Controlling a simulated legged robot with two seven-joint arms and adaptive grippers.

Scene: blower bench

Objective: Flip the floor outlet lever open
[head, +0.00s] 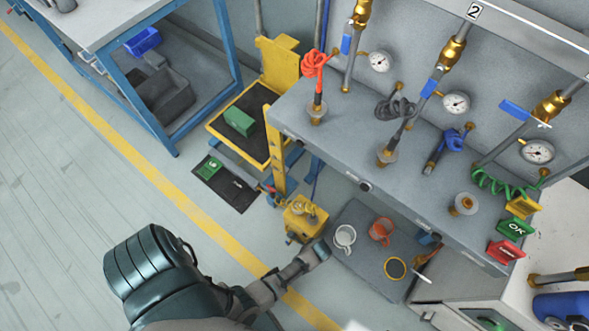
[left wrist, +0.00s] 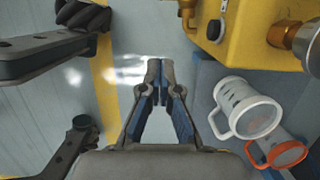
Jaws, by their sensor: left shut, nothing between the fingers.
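I cannot tell for sure which part is the lever. My left gripper (head: 322,247) is just below and right of the box in the head view. In the left wrist view, my left gripper (left wrist: 155,70) is shut and empty, apart from the box. My right gripper is not in view.
A white mug (head: 345,237) and an orange mug (head: 381,231) stand on a dark grey surface (head: 352,262) close to the left gripper. The bench (head: 345,125) overhangs behind. A yellow trolley (head: 281,70) stands at the back. The floor at left is clear.

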